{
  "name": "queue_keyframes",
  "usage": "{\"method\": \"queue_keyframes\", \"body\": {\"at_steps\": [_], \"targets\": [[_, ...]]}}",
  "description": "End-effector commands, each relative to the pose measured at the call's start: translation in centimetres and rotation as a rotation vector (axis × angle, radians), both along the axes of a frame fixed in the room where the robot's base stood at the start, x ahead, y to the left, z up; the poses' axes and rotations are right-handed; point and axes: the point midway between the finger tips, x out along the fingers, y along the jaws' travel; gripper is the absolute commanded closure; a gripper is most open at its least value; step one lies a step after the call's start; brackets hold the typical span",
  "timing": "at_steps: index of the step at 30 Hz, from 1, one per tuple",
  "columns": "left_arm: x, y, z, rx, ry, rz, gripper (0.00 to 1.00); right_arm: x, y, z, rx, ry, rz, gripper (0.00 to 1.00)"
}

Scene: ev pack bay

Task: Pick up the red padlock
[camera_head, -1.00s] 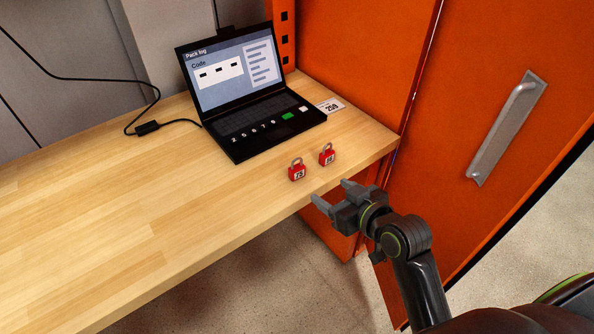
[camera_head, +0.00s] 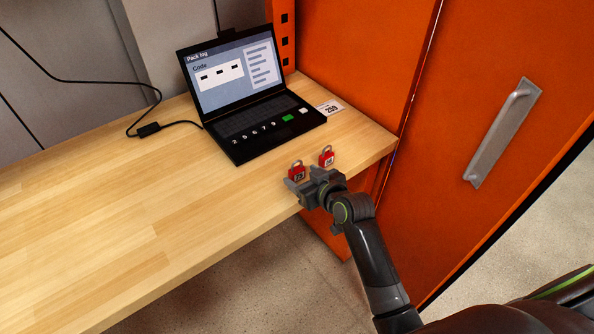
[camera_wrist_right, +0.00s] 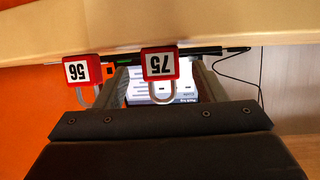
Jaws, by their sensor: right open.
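Two small red padlocks with grey shackles and white number labels stand upright on the wooden table (camera_head: 130,220) near its front edge. The left padlock (camera_head: 297,173) also shows in the upside-down wrist view (camera_wrist_right: 160,64), labelled 75. The other padlock (camera_head: 327,158) is to its right, and in the wrist view (camera_wrist_right: 77,71) it is outside the fingers, on the left. My right gripper (camera_head: 304,181) is open and empty, just in front of the left padlock. In the wrist view (camera_wrist_right: 162,80) that padlock lines up between the fingers, with gaps on both sides. My left gripper is out of view.
An open laptop (camera_head: 250,115) showing "Pack log" stands behind the padlocks, beside a white card (camera_head: 331,106) reading 259. An orange cabinet (camera_head: 350,60) with a grey handle (camera_head: 502,132) rises at the right.

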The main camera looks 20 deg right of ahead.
Motion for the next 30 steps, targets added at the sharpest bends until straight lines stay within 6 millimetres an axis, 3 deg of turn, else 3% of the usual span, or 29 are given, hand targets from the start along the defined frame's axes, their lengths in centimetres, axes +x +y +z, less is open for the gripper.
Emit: {"method": "queue_keyframes", "body": {"at_steps": [7, 17, 28, 30], "targets": [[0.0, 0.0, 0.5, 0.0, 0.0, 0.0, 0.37, 2.3, 0.7, -0.9, 0.0, 0.001, 0.0, 0.36], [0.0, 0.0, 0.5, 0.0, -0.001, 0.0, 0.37, 2.6, 0.8, -1.2, 0.0, 0.0, -0.001, 0.36], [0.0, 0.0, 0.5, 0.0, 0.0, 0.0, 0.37, 2.6, 0.8, -1.2, 0.0, 0.0, -0.001, 0.83], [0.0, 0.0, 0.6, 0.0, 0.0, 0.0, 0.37, 2.6, 0.8, -1.1, 0.0, -0.001, -0.001, 0.86]]}}
